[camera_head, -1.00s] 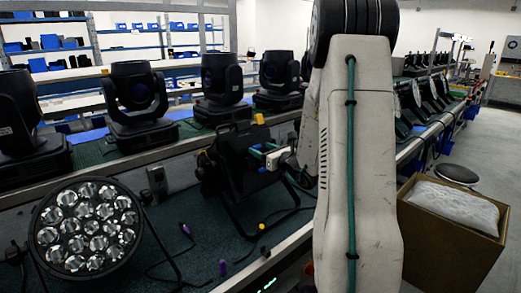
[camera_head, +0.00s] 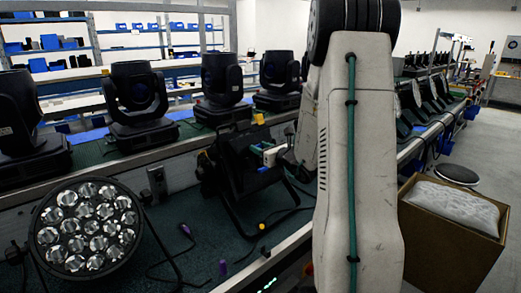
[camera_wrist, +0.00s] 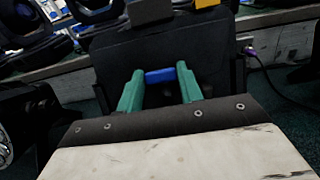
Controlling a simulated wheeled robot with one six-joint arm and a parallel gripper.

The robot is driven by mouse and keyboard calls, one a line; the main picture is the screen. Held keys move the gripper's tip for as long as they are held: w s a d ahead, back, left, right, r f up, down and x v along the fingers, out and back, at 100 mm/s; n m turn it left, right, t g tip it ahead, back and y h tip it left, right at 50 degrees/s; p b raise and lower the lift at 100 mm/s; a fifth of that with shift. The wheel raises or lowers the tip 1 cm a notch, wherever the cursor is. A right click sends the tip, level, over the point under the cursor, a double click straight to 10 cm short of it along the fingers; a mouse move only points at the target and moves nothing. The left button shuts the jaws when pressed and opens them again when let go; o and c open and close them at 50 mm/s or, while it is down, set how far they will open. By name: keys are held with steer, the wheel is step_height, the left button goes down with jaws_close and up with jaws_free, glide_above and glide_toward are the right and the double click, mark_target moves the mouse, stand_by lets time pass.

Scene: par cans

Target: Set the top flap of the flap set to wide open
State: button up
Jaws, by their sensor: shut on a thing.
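The flap set is on a black par can (camera_head: 236,172) on the green bench, in the middle of the head view. Its dark flap panel (camera_wrist: 205,55) fills the upper middle of the wrist view, with a blue tab (camera_wrist: 160,77) at its near side. My gripper (camera_wrist: 160,72) has its two teal fingers on either side of this tab, shut on it. In the head view my gripper (camera_head: 267,156) is at the right side of the can, partly hidden. The flap's hinge and exact angle cannot be made out.
A par can with many round lenses (camera_head: 84,228) stands at front left. Several black moving-head lights (camera_head: 137,100) line the back of the bench. Cables lie on the bench (camera_head: 185,262). An open cardboard box (camera_head: 445,240) stands at right, beyond my arm.

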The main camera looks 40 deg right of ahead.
steer(key=r+g, duration=0.2)
steer(key=shift+s+g, duration=0.3)
steer(key=shift+g, duration=0.1)
steer(key=r+g, duration=0.2)
steer(key=g, duration=0.1)
step_height(320, 180, up, 5)
steer(key=g, duration=1)
glide_above(251, 137)
steer(key=s, duration=0.3)
steer(key=shift+y, duration=0.4)
steer(key=shift+w+r+g, duration=0.3)
steer(key=shift+w+g, duration=0.4)
steer(key=shift+g, duration=0.7)
steer(key=shift+w+r+g, duration=0.3)
steer(key=shift+w+g, duration=0.4)
steer(key=shift+g, duration=0.7)
steer(key=o, duration=1)
steer(key=shift+r, duration=0.1)
